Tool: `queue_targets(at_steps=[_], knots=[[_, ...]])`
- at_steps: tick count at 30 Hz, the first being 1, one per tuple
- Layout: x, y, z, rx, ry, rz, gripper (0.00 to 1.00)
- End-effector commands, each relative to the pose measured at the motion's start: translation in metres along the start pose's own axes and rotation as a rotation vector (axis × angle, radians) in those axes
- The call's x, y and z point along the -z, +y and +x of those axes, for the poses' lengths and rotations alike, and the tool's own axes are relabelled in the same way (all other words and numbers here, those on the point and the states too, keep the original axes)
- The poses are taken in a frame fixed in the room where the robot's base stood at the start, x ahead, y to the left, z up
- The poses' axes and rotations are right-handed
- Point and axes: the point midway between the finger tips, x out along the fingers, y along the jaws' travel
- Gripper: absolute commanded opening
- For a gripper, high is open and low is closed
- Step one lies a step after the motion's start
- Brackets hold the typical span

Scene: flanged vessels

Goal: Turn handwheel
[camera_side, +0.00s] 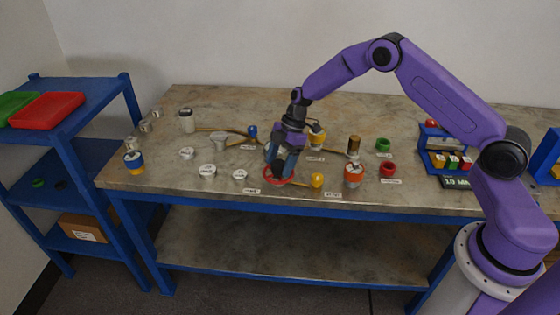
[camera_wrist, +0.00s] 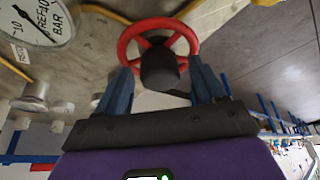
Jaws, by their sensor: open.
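The red handwheel (camera_wrist: 158,28) has a spoked rim and a dark round hub (camera_wrist: 160,68). In the wrist view it sits just beyond my gripper (camera_wrist: 162,82), whose two blue fingers are spread apart, one at each lower side of the wheel. I cannot tell whether the fingertips touch the rim. In the side view the handwheel (camera_side: 272,180) shows as a red ring near the front of the bench, partly hidden by my gripper (camera_side: 280,172), which points down over it.
A gauge dial (camera_wrist: 40,20) is beside the wheel. A yellow knob (camera_side: 317,180), an orange-banded vessel (camera_side: 353,176) and a red ring (camera_side: 388,169) stand to the right. White caps (camera_side: 207,170) stand left. A blue rack (camera_side: 440,150) is farther right.

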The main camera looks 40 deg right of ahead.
Motion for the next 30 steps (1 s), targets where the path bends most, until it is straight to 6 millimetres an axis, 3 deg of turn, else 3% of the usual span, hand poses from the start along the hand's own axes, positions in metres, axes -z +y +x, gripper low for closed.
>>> queue_targets(at_steps=[5,10,11,20,30], knots=[[0.0001,0.0000,0.0000,0.000,0.000,0.000,0.69],[0.0000,-0.0001,-0.0002,0.000,0.000,0.000,0.17],[0.0000,-0.0001,-0.0002,0.000,0.000,0.000,0.13],[-0.0002,-0.0007,-0.0003,-0.008,0.000,0.025,0.13],[0.0001,-0.0022,-0.0007,-0.084,0.000,0.210,0.13]])
